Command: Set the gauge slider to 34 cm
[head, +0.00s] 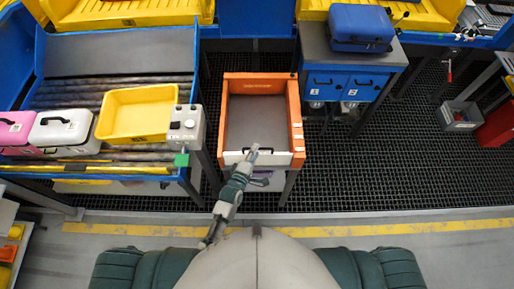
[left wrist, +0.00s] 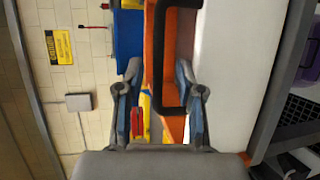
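I cannot pick out a gauge slider or its scale with certainty. An orange-framed station (head: 295,110) with a grey top stands in the middle of the head view, with a white strip (head: 235,158) along its front. My left gripper (head: 253,150) is over that front edge. In the left wrist view the left gripper (left wrist: 160,80) is open, its two fingers apart. A black handle (left wrist: 159,50) on a white panel (left wrist: 235,70) shows partly between and beyond the fingers. I cannot tell whether they touch it. My right gripper is not in view.
A blue-framed roller conveyor at left holds a yellow tray (head: 138,112), a white case (head: 60,130) and a pink case (head: 15,128). A grey control box (head: 186,124) is at its end. A blue cabinet (head: 345,82) with a blue case (head: 360,25) stands right. Dark floor matting (head: 400,160) is clear.

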